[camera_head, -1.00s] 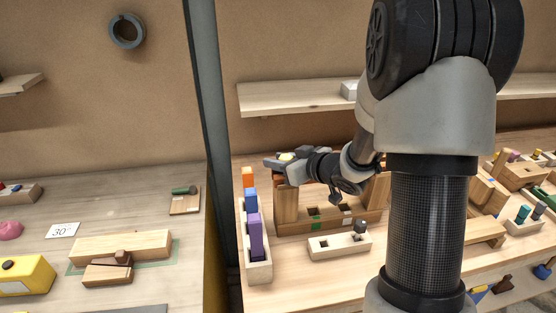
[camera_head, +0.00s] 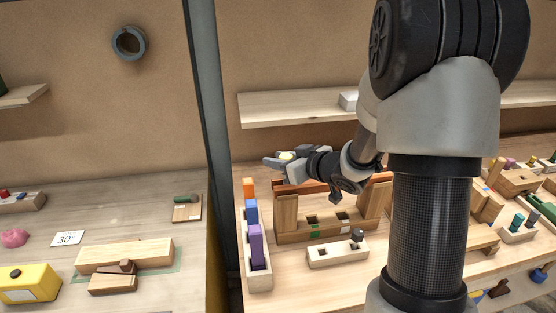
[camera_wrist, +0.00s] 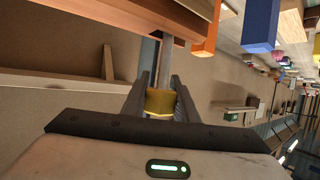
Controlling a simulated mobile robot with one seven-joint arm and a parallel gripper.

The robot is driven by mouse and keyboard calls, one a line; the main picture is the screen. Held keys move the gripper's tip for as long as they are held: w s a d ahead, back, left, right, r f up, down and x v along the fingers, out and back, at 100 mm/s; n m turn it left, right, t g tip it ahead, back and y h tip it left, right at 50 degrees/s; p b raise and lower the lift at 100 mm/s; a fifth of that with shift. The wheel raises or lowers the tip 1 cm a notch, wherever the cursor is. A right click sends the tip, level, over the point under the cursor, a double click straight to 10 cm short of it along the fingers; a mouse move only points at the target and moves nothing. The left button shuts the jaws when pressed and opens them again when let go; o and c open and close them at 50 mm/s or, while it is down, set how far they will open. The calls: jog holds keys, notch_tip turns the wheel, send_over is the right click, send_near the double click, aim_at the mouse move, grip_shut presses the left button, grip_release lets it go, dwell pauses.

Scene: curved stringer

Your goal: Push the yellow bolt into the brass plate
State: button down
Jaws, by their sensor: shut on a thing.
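My gripper (camera_head: 274,162) is above the left end of a wooden fixture on the bench. Its two fingers (camera_wrist: 160,98) are shut on the yellow bolt. In the wrist view the yellow head (camera_wrist: 160,104) sits between the fingers, and a grey shank runs on from it beside a wooden part at the top. A bit of yellow also shows at the gripper in the head view (camera_head: 287,155). The wooden fixture (camera_head: 320,232) has upright posts and square holes in its base. I cannot make out the brass plate in either view.
A pale rack with orange, blue and purple blocks (camera_head: 257,245) stands left of the fixture. A pale block with a grey peg (camera_head: 338,252) lies in front. A shelf (camera_head: 290,107) runs along the wall behind. A dark post (camera_head: 210,120) separates the two benches.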

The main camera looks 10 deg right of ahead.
jog(key=shift+r+p, duration=0.75)
jog(key=shift+r, duration=0.3)
jog(key=shift+p, duration=0.3)
dwell(0.9)
jog(key=shift+f+b, duration=2.7)
jog(key=shift+f, duration=0.7)
jog(key=c, duration=1.3)
grip_release()
jog(key=shift+c, duration=0.2)
jog(key=p+v, duration=0.1)
jog(key=v, duration=1.6)
jog(key=shift+s+p, duration=0.2)
jog(key=shift+p, duration=0.15)
jog(key=shift+d, duration=0.1)
